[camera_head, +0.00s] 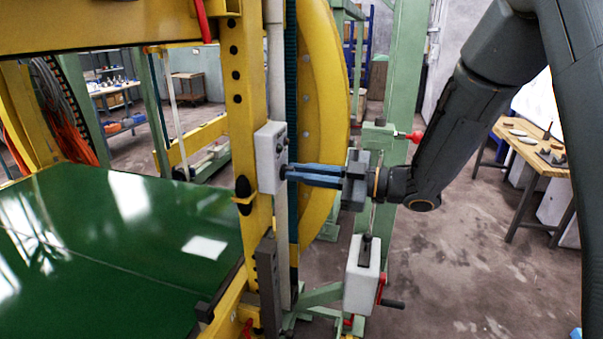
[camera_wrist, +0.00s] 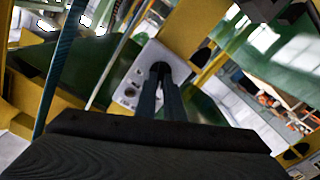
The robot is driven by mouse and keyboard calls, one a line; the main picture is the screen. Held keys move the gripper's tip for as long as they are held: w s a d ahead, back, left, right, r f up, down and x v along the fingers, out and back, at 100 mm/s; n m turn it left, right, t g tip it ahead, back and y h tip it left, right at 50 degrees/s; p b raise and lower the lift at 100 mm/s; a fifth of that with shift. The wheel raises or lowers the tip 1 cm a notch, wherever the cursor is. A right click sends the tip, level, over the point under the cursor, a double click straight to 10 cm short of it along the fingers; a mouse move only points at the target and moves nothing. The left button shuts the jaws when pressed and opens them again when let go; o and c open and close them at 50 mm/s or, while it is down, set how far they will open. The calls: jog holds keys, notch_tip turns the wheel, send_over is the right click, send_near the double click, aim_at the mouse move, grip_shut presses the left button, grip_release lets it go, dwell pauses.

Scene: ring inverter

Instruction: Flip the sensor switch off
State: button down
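The sensor switch is a pale grey box (camera_head: 268,150) on the upright yellow post, with a dark knob (camera_head: 283,172) on its right side. My gripper (camera_head: 288,172) reaches in from the right, its two blue-grey fingers close together with a narrow gap, their tips at the knob. In the wrist view the box (camera_wrist: 128,88) is seen face on, with small round details on its lower part. The fingertips (camera_wrist: 161,75) meet the dark knob there and hide part of it. The fingers appear closed around the knob; its exact angle is hard to tell.
The yellow post (camera_head: 238,100) and large yellow ring (camera_head: 325,120) stand close around the fingers. A second grey box (camera_head: 361,280) with a red-and-black handle hangs below my gripper. A green panel (camera_head: 110,240) lies left. A wooden table (camera_head: 535,150) stands at right; open floor lies between.

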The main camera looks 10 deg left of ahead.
jog(key=shift+s+n+b, duration=0.1)
jog(key=shift+n+b, duration=1.2)
jog(key=shift+b, duration=0.3)
jog(key=c, duration=1.9)
grip_release()
jog(key=shift+o, duration=0.2)
jog(key=d+b, duration=0.2)
jog(key=d, duration=0.5)
jog(key=shift+s+d, duration=0.3)
jog(key=shift+d, duration=0.05)
